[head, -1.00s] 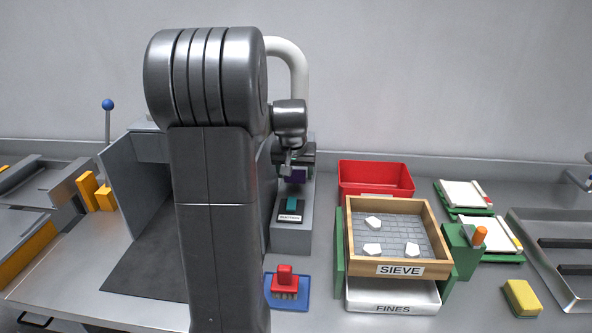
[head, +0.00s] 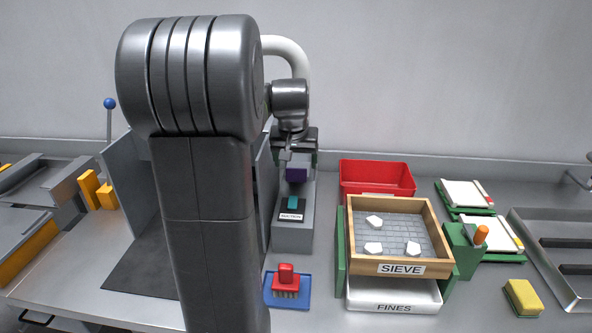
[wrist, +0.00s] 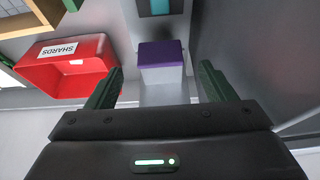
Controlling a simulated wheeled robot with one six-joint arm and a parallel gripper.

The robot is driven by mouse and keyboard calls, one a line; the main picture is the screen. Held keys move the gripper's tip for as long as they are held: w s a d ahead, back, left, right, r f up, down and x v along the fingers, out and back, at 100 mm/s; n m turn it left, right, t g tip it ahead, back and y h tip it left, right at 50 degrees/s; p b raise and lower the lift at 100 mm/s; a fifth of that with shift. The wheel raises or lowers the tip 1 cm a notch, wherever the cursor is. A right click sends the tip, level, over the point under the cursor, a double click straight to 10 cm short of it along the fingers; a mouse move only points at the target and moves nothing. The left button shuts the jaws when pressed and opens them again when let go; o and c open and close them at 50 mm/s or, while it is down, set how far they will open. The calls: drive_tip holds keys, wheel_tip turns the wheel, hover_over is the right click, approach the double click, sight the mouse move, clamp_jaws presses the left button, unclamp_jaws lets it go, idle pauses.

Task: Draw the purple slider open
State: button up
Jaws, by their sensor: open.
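The purple slider (head: 296,173) is a small purple block on the narrow grey housing (head: 292,237) in the middle of the bench. In the wrist view the purple slider (wrist: 161,53) lies between and just beyond my fingertips. My gripper (wrist: 160,82) is open, with one dark green finger on each side of the slider's line and a visible gap to both. In the head view my gripper (head: 295,146) is behind and above the slider, its fingers partly hidden by my wrist. I cannot tell its exact height above the slider.
A teal switch (head: 293,203) with a label plate sits on the housing in front of the slider. A red bin (head: 377,178) stands to the right, marked SHARDS in the wrist view. The wooden sieve (head: 436,268) and a red brush (head: 286,277) are nearer. A grey wall panel stands left.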

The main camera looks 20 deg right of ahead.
sight(296, 169)
drive_tip(key=v, duration=0.8)
drive_tip(key=shift+s+r, duration=0.2)
drive_tip(key=shift+r, duration=0.1)
drive_tip(key=shift+f, duration=0.1)
drive_tip(key=x, duration=1.3)
drive_tip(key=shift+w+f, duration=0.2)
drive_tip(key=shift+w+d+f+p, duration=0.1)
drive_tip(key=shift+w+d+p, duration=0.05)
drive_tip(key=shift+w+p, duration=0.2)
